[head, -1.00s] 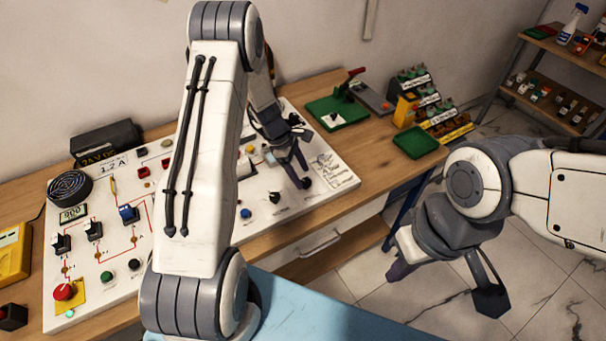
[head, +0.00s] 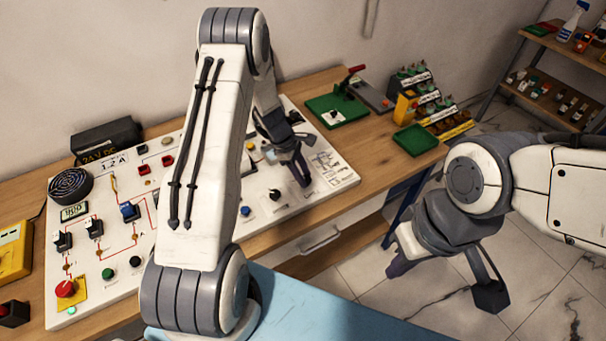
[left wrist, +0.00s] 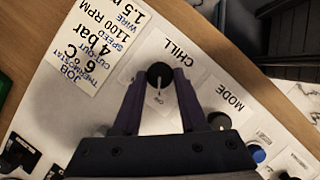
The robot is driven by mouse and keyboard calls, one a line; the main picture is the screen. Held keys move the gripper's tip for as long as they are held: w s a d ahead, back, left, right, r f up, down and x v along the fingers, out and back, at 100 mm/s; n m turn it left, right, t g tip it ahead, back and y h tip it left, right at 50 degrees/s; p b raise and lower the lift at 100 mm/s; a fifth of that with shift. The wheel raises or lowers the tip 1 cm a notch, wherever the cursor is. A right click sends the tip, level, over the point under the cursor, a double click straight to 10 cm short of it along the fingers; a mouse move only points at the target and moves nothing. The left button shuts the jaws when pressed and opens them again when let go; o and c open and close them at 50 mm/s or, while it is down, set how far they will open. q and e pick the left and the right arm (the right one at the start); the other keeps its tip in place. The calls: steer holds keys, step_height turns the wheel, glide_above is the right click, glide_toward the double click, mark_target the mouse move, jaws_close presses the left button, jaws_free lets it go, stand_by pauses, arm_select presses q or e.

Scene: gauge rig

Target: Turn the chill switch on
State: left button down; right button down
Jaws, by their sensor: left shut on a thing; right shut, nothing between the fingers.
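The chill switch is a round black knob (left wrist: 159,75) on a white plate lettered CHILL (left wrist: 178,50), in the left wrist view. A pale mark on the knob points down the picture, towards small lettering that seems to read ON. My left gripper (left wrist: 160,82) is shut on this knob, one finger on each side. In the head view my left gripper (head: 303,178) is at the right part of the white panel (head: 270,222), its fingers hiding the knob. My right gripper (head: 398,266) is shut and empty, in the air right of the bench.
In the left wrist view a MODE knob (left wrist: 219,121) stands close beside the left gripper, and a printed job card (left wrist: 98,50) lies on the other side. A green tray (head: 415,139) and a green-based lever press (head: 338,110) stand behind right. Floor space is free around the right gripper.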

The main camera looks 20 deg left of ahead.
arm_select(q)
steer(key=m+g, duration=0.1)
steer(key=m, duration=0.2)
steer(key=shift+w+b, duration=0.15)
steer(key=shift+b, duration=0.2)
steer(key=m+g+b, duration=0.1)
steer(key=m, duration=0.2)
steer(key=shift+w+m+y, duration=0.15)
steer(key=shift+m+y, duration=0.15)
steer(key=shift+m, duration=0.1)
steer(key=m, duration=0.1)
steer(key=m+g+b, duration=0.1)
steer(key=m, duration=0.1)
steer(key=shift+w+d+m+g+y, duration=0.1)
steer(key=shift+m+g+y, duration=0.2)
steer(key=shift+y, duration=0.1)
steer(key=shift+d+m+g+y+b, duration=0.1)
steer(key=shift+m+g+y+b, duration=0.45)
steer(key=shift+m, duration=1.15)
steer(key=shift+c, duration=2.2)
jaws_free()
